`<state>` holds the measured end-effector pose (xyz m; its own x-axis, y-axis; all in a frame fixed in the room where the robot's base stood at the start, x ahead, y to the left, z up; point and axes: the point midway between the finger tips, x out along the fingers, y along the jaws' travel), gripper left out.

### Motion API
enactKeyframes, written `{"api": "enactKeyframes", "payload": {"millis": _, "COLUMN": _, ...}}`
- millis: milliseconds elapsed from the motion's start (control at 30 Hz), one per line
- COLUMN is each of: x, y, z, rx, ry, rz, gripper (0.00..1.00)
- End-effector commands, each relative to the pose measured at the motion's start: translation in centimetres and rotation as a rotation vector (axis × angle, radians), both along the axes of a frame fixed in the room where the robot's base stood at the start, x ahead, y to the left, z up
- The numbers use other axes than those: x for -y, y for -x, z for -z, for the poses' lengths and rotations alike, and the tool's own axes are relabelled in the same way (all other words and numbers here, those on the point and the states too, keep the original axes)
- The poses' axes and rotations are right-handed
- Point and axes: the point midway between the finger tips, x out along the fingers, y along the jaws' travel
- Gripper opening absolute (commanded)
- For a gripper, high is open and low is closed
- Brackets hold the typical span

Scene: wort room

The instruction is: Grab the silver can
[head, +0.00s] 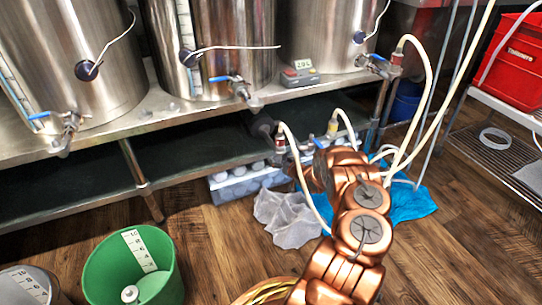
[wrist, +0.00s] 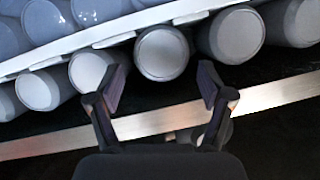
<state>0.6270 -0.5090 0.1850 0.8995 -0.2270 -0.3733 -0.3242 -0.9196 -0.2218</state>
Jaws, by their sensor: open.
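Several silver-grey cans with pale round ends show in a row across the wrist view. One silver can (wrist: 162,53) lies ahead of the gap between my fingers, its round end facing the camera. My gripper (wrist: 162,88) is open, with one dark finger on each side of the gap and nothing between them. The fingertips overlap the lower edges of the row in the picture; I cannot tell whether they touch. In the head view, my copper-coloured arm reaches toward the low shelf, and I cannot clearly make out the gripper there.
A white strip (wrist: 120,38) runs above the row, with bluish cans behind it. A pale metal bar (wrist: 265,94) crosses below. Steel tanks (head: 235,45) stand on the bench. Hoses hang near my arm. A green bucket (head: 95,258) stands on the wooden floor.

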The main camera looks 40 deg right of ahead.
Motion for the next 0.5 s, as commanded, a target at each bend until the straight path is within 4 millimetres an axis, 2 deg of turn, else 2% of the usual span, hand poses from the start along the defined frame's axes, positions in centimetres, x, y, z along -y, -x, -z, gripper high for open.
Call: {"api": "enactKeyframes", "payload": {"millis": 500, "x": 0.6, "y": -4.0, "z": 1.6, "rx": 0.003, "ry": -0.001, "rz": -0.004, "gripper": 0.80}}
